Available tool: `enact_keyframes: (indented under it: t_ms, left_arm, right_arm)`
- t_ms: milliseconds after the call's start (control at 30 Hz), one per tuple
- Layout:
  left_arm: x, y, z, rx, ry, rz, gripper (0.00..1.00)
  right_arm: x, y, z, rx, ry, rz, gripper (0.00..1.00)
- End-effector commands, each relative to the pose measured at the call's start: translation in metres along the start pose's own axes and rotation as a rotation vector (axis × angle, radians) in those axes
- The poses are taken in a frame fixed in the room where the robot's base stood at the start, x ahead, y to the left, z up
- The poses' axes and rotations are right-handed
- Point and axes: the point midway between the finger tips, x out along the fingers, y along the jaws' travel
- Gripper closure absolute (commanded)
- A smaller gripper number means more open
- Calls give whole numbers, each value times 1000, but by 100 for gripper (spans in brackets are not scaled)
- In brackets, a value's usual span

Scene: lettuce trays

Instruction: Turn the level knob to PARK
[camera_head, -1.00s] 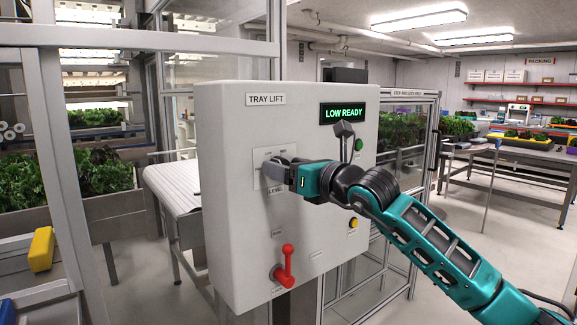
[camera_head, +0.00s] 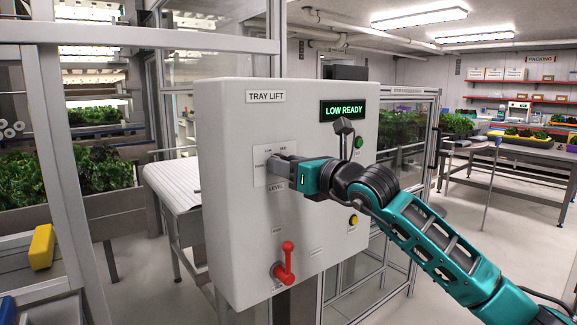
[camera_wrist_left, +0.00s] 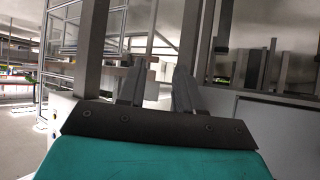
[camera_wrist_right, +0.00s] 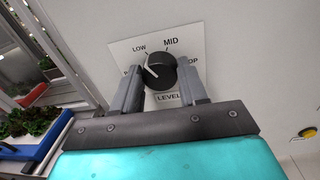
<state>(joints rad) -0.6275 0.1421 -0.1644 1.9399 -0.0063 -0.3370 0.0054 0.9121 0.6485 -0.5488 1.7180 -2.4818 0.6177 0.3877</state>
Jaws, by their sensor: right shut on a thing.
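The level knob (camera_wrist_right: 162,70) is black and round with a white pointer line, on a white plate marked LOW, MID and other words partly covered by my fingers. Its pointer tilts to the upper left, toward the LOW side. My right gripper (camera_wrist_right: 160,85) is shut on the knob, one finger on each side. In the head view my right gripper (camera_head: 280,166) hides the knob against the grey TRAY LIFT panel (camera_head: 235,200). The panel's display (camera_head: 343,110) reads LOW READY. My left gripper (camera_wrist_left: 155,85) is open and empty in the left wrist view, away from the knob.
A red lever (camera_head: 284,262) sits low on the panel. A black lever (camera_head: 344,132), a green button (camera_head: 359,142) and a yellow button (camera_head: 353,220) are near my right arm. A white conveyor (camera_head: 172,186) stands behind the panel at left.

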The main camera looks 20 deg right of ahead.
Motion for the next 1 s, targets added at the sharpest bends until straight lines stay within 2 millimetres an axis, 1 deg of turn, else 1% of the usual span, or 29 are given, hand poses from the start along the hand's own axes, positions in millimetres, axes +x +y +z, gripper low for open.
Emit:
enact_keyframes:
  t_ms: [167, 367, 600, 867, 1000]
  left_arm:
    - [4, 0, 5, -1, 0, 0, 66]
    - [12, 3, 10, -4, -1, 7, 66]
    - [22, 12, 9, -12, 13, 28, 66]
    - [29, 18, 14, -15, 9, 47, 66]
    - [31, 22, 12, -14, 15, 58, 66]
  right_arm:
    - [0, 0, -2, -43, 3, 1, 88]
    - [0, 1, -3, -162, 10, 1, 88]
    - [0, 2, -4, -378, 25, 0, 88]
    - [0, 3, -3, -624, 43, -2, 88]
    - [0, 3, -3, -746, 51, -2, 88]
